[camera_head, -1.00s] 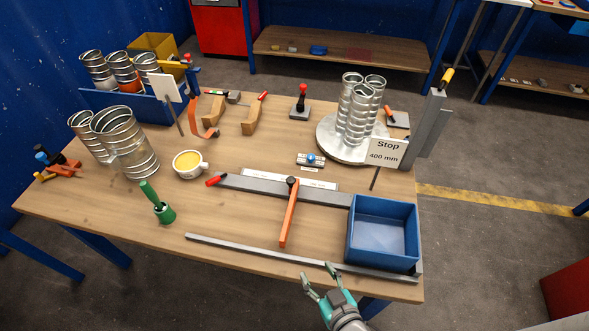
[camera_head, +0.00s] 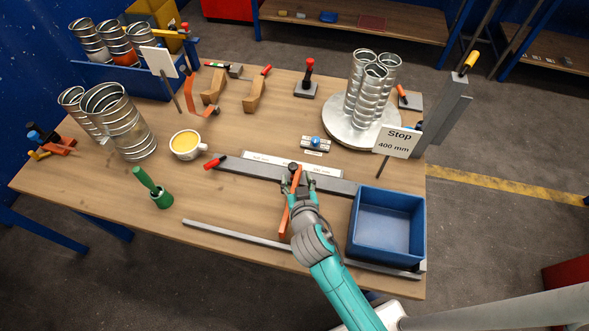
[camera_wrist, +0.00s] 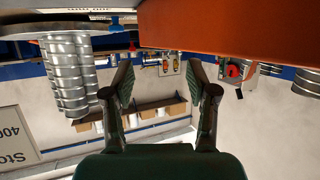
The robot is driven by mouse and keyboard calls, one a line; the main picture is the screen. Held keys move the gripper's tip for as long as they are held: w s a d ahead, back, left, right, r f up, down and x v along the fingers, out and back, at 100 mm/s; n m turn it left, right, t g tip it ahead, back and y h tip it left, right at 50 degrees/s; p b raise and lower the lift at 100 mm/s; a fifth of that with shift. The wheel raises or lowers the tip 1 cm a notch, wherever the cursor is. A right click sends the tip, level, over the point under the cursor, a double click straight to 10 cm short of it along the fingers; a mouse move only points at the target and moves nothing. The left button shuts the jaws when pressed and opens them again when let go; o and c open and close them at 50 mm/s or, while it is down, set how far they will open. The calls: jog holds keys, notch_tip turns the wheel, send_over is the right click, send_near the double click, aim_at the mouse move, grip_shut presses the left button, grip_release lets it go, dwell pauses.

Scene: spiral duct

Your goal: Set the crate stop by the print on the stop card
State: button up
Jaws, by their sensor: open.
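The stop card (camera_head: 398,142) reads "Stop 400 mm" and stands on a thin post at the table's right; it shows partly in the wrist view (camera_wrist: 16,140). An orange bar (camera_head: 283,222), apparently the crate stop, lies across the grey rail (camera_head: 250,180), with a black knob at its far end. A white strip (camera_head: 262,161), its marks too small to read, runs along the rail. The blue crate (camera_head: 389,258) sits empty at the rail's right. My gripper (camera_head: 298,185) is open over the bar near the knob, hiding part of it. Contact cannot be told.
A metal strip (camera_head: 235,234) runs along the table's front edge. A cup (camera_head: 186,146), green holder (camera_head: 160,199) and spiral ducts (camera_head: 120,120) stand left. More ducts stand on a round plate (camera_head: 332,128) behind the rail. A small blue-knobbed block (camera_head: 316,143) sits behind the strip.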

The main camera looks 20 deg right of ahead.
aim_at(294, 169)
jog(key=shift+x, duration=2.5)
